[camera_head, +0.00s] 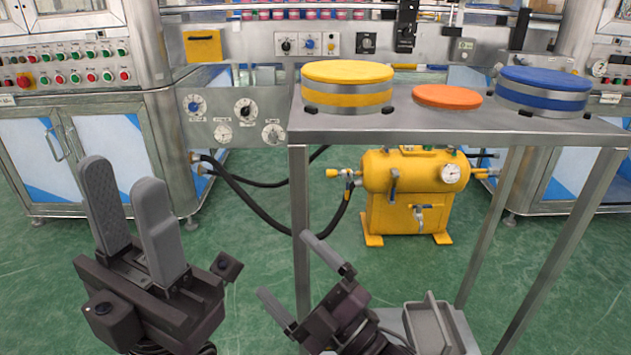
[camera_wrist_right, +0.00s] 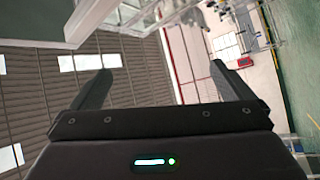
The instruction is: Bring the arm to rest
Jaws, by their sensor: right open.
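My left gripper (camera_head: 122,172) is at the lower left of the head view, fingers pointing up. A gap shows between its fingers, with nothing between them. My right gripper (camera_head: 306,281) is low in the middle of the head view, beside the left front leg of the metal stand. Its two fingers are wide apart and empty. In the right wrist view its fingertips (camera_wrist_right: 161,70) are also apart, with only the distant wall and ceiling behind them.
A metal stand (camera_head: 460,126) carries a yellow round piece (camera_head: 348,73), an orange disc (camera_head: 447,96) and a blue round piece (camera_head: 543,80). A yellow tank (camera_head: 410,173) stands on the green floor behind it. Machine cabinets line the back. Floor at the left is open.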

